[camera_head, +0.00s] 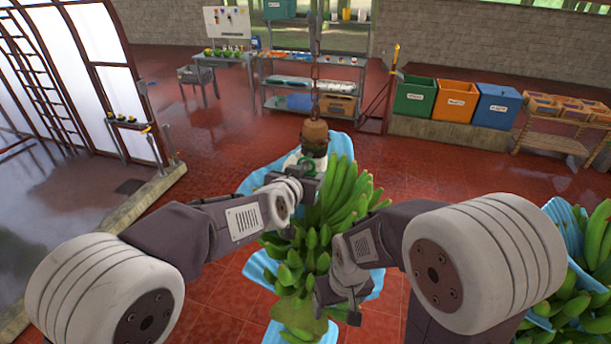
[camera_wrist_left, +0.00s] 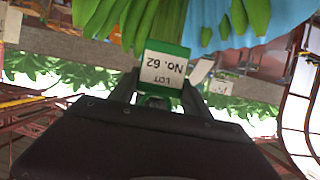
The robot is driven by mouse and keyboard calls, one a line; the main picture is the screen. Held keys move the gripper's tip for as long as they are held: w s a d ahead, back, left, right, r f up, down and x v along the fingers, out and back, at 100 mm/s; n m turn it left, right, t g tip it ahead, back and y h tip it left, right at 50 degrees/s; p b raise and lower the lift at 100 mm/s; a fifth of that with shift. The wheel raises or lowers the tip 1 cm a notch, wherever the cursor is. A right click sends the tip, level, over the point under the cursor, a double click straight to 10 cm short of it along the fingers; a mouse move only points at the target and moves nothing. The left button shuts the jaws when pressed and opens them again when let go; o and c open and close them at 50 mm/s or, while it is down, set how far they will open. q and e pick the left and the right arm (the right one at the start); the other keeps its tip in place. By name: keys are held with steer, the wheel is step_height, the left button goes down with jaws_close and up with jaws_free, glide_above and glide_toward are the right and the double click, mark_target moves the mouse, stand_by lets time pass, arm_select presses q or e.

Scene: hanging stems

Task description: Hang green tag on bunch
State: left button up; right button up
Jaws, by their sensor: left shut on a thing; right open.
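A bunch of green bananas (camera_head: 343,196) hangs in the middle of the head view, its brown stem end (camera_head: 314,137) at the top. My left gripper (camera_head: 309,178) is at the upper part of the bunch, just below the stem end. It is shut on the green tag (camera_wrist_left: 166,66), whose white label reads "LOT No. 62" upside down in the left wrist view. A green edge or loop of it (camera_head: 311,166) shows in the head view. Bananas (camera_wrist_left: 150,22) are close beyond the tag; contact cannot be told. My right gripper (camera_head: 338,308) is open, low in front of the bunch.
Blue wrap (camera_head: 257,181) hangs behind and around the bunch. Another wrapped green bunch (camera_head: 582,290) is at the right edge. Green, orange and blue bins (camera_head: 455,101) and a metal shelf (camera_head: 315,80) stand farther back.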

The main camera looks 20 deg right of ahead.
arm_select(q)
steer(key=o, duration=1.7)
steer(key=v, duration=0.9)
steer(key=shift+a, duration=0.1)
